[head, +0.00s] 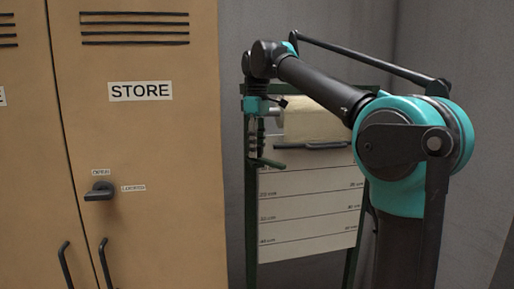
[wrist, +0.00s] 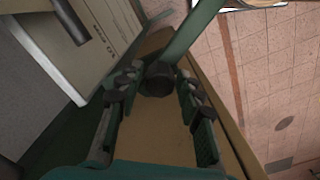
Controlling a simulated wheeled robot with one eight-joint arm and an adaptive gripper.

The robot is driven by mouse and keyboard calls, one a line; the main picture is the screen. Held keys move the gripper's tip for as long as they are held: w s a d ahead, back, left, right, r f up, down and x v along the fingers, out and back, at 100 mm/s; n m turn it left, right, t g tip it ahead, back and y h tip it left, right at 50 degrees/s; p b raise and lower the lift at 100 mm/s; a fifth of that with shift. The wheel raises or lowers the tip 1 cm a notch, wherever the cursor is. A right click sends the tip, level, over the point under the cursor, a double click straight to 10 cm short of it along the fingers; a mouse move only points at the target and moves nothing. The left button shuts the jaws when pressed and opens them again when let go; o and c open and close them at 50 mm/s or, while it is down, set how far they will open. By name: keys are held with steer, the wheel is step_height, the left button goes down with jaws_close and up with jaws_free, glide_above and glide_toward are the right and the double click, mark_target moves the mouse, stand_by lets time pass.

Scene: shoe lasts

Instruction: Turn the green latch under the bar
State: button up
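The green latch (head: 268,162) is a short lever on the left post of a green stand, below and left of the dark bar (head: 313,145). In the head view my gripper (head: 259,140) points down just above the latch. In the wrist view the fingers (wrist: 155,95) are apart, one on each side of a dark round piece (wrist: 158,79). A green strip (wrist: 193,32), apparently the latch, runs up and right from near that piece. I cannot tell whether the fingers touch anything. The bar also shows at upper left in the wrist view (wrist: 70,20).
The stand carries a cream roll (head: 310,122) and a white sheet with ruled lines (head: 308,205). A tan STORE cabinet (head: 150,140) with a dark handle (head: 99,191) stands close on the left. Grey walls are behind and right.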

jaws_close()
steer(key=shift+n, duration=0.4)
steer(key=n, duration=0.3)
steer(key=shift+n, duration=0.4)
steer(key=n, duration=0.4)
steer(key=shift+n, duration=0.3)
steer(key=n, duration=0.4)
steer(key=shift+n, duration=2.5)
